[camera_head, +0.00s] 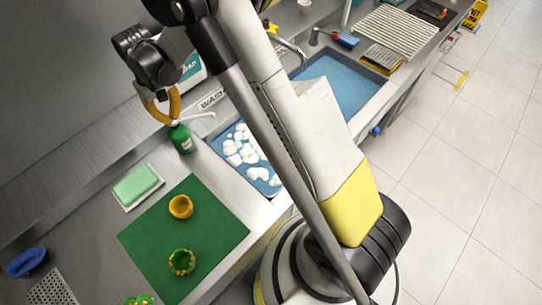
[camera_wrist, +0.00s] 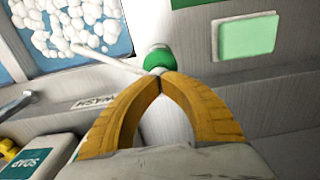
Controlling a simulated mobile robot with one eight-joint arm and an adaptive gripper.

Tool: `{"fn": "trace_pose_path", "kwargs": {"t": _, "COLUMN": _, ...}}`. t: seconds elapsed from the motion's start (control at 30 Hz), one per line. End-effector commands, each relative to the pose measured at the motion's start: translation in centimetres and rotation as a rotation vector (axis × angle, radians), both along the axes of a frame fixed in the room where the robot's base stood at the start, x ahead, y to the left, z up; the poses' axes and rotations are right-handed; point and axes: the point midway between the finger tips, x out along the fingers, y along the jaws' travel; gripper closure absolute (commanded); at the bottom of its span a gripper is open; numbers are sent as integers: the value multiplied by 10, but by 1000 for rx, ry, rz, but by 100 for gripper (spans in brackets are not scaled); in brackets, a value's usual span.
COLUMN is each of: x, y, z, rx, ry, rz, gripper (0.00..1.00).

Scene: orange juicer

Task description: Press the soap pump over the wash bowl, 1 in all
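The soap pump (camera_head: 181,139) is a green bottle with a white top. It stands upright on the metal counter, and its white spout (camera_head: 200,115) points toward the wash bowl. In the wrist view the green bottle (camera_wrist: 157,59) and white spout (camera_wrist: 108,64) show beyond my fingertips. The wash bowl (camera_head: 220,140) is a blue basin with white foam clumps, partly hidden by my arm; it also shows in the wrist view (camera_wrist: 118,42). My gripper (camera_head: 170,119) has its orange fingertips together (camera_wrist: 161,73), right over the pump top. Whether they touch it I cannot tell.
A green sponge (camera_head: 137,184) lies on a white tray left of the pump. A green mat (camera_head: 150,240) holds a yellow ring-like piece (camera_head: 181,207) and a green-yellow one (camera_head: 182,262). A soap container (camera_wrist: 35,158) stands near the wall. A blue sink (camera_head: 345,85) lies to the right.

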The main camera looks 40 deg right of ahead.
Motion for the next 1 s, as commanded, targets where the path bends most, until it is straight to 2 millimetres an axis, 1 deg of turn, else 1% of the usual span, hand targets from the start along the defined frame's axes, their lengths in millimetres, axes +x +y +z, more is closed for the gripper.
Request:
{"fn": "trace_pose_path", "kwargs": {"t": 0.17, "x": -1, "y": 0, "z": 2, "rx": 0, "ry": 1, "rz": 0, "gripper": 100}}
{"fn": "trace_pose_path", "kwargs": {"t": 0.8, "x": 0, "y": 0, "z": 44, "rx": 0, "ry": 1, "rz": 0, "gripper": 100}}
{"fn": "trace_pose_path", "kwargs": {"t": 1.0, "x": 0, "y": 0, "z": 48, "rx": 0, "ry": 1, "rz": 0, "gripper": 100}}
